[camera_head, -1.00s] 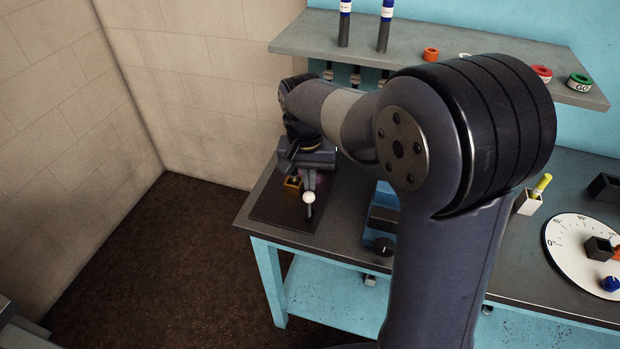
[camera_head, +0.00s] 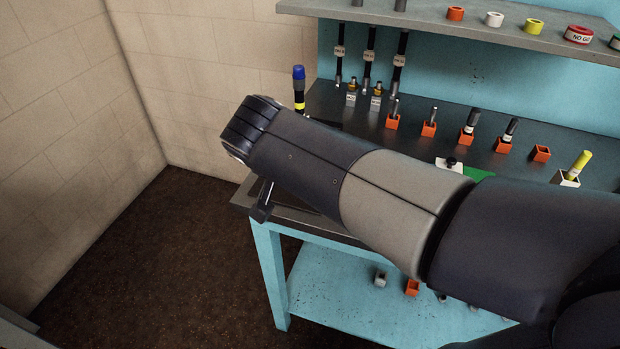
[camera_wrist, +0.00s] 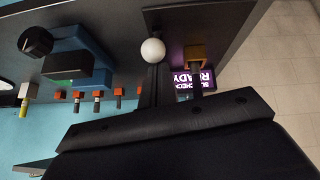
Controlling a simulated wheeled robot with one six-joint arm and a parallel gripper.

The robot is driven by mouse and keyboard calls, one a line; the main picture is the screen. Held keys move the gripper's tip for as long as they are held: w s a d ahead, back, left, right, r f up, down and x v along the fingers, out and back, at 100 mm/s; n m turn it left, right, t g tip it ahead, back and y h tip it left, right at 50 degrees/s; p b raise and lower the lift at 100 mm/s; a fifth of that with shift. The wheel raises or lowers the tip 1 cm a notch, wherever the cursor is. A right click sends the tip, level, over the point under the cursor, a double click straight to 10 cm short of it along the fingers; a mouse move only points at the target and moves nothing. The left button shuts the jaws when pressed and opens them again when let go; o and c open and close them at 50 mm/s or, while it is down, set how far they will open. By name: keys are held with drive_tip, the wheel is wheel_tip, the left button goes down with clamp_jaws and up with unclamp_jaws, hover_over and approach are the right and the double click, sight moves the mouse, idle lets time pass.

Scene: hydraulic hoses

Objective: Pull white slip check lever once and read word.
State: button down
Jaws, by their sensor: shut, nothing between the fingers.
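The white ball knob (camera_wrist: 152,50) of the slip check lever shows in the wrist view. My gripper (camera_wrist: 154,78) is shut, its dark fingers ending just at or beside the knob; whether they touch it I cannot tell. A small purple display (camera_wrist: 193,79) stands beside the fingers, turned in the picture and partly covered by my gripper; the words READY and part of CHECK can be read. An orange-brown block (camera_wrist: 195,53) sits above it. In the head view my arm hides the knob and the display.
A blue device (camera_wrist: 78,55) with a black knob (camera_wrist: 35,41) is left of the lever. Orange holders (camera_head: 392,122) with hose pieces stand along the bench. A shelf (camera_head: 430,22) with coloured rings is above. A tan wall is close on the left.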

drive_tip(key=shift+s+a+f+t+b, duration=0.1)
drive_tip(key=shift+s+f+t+b, duration=0.2)
drive_tip(key=shift+f+b, duration=0.1)
drive_tip(key=shift+s+a+f+b, duration=0.15)
drive_tip(key=shift+s+b, duration=0.3)
drive_tip(key=shift+b, duration=0.1)
drive_tip(key=shift+s+f, duration=0.1)
drive_tip(key=shift+s, duration=0.05)
